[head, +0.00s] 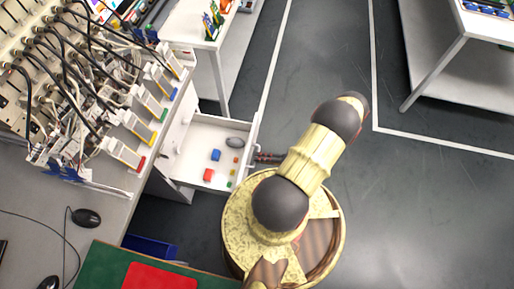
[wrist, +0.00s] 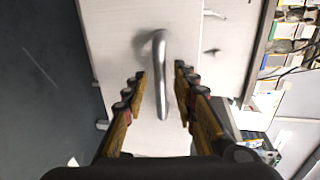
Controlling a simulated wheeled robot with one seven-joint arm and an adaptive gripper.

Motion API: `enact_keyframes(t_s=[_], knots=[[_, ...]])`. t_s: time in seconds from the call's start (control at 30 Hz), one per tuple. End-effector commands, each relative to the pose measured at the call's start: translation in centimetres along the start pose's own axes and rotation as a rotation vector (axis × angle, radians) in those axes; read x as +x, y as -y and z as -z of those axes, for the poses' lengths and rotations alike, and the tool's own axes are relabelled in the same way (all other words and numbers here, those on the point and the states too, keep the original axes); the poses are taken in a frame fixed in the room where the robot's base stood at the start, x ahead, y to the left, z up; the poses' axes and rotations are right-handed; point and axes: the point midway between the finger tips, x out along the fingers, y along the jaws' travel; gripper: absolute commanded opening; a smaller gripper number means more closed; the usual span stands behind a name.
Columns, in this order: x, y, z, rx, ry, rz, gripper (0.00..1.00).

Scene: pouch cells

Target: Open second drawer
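A white drawer (head: 222,122) is pulled out from the white cabinet (head: 178,128) under the bench in the head view. Inside lie a red block, a blue block, a grey rounded thing and smaller coloured pieces. I cannot tell which drawer in the stack it is. My gripper (head: 268,157) is at the outside of its front panel. In the wrist view, a curved metal handle (wrist: 159,85) on a white front (wrist: 118,40) lies between the two fingers of my gripper (wrist: 160,72). The fingers are apart, with visible gaps to the handle on both sides.
The bench above the cabinet holds a rack of cables and cell holders (head: 130,120). A mouse (head: 86,217) and a green mat with a red patch (head: 160,276) are nearer. A white table (head: 470,30) stands at the upper right. The grey floor on the right is clear.

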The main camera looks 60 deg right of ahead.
Motion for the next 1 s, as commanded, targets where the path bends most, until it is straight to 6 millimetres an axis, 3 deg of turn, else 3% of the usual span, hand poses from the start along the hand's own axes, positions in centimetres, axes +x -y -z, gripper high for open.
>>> enact_keyframes(t_s=[0.2, 0.43, 0.63, 1.0], knots=[[-4.8, -0.1, 0.1, 0.000, -0.006, -0.001, 0.28], [-8.3, -0.1, 0.1, -0.001, -0.002, -0.001, 0.28], [-9.6, -0.1, 0.0, 0.001, 0.000, 0.000, 0.28], [-9.6, -0.1, 0.0, 0.001, 0.000, 0.000, 0.28]])
